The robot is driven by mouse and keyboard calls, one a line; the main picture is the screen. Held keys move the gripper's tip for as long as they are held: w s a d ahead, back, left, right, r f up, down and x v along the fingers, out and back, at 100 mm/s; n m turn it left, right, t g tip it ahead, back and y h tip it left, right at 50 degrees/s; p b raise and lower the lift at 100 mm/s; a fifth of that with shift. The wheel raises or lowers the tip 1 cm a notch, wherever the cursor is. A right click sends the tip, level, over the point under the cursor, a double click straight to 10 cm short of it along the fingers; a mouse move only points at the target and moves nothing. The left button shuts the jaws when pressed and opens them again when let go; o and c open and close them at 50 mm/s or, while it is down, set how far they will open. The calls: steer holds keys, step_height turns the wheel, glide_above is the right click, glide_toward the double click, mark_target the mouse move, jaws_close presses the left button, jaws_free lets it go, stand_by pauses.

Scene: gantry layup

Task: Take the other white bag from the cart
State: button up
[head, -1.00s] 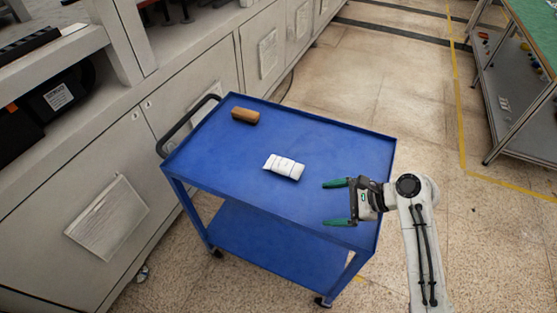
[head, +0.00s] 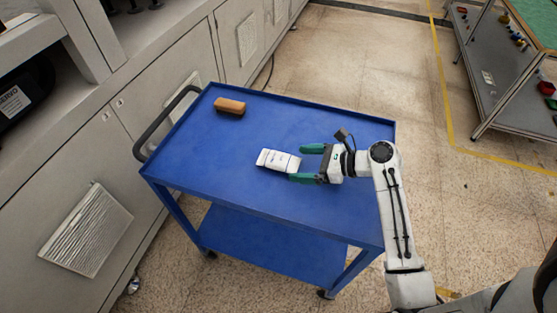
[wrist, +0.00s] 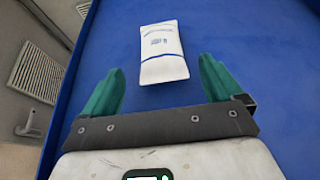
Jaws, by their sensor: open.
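A white bag (head: 278,160) lies flat on the top shelf of the blue cart (head: 330,125), near the middle. My gripper (head: 306,163) is open, just right of the bag, with its green fingers pointing left toward it. In the head view the nearer finger overlaps the bag's right end. In the wrist view the bag (wrist: 162,50) lies ahead of the two open fingers (wrist: 158,85), roughly centred between them. Nothing is held between the fingers. It is the only white bag I see on the cart.
A brush with a tan wooden back (head: 230,106) lies at the cart's far left corner. The black cart handle (head: 165,125) is at the left, close to grey cabinets (head: 180,75). A green-topped workbench (head: 515,85) stands at the right, across open floor.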

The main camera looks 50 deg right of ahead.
mark_target(293, 163)
steer(key=shift+x, duration=2.35)
steer(key=shift+d, duration=0.1)
steer(key=shift+c, duration=0.3)
steer(key=c, duration=1)
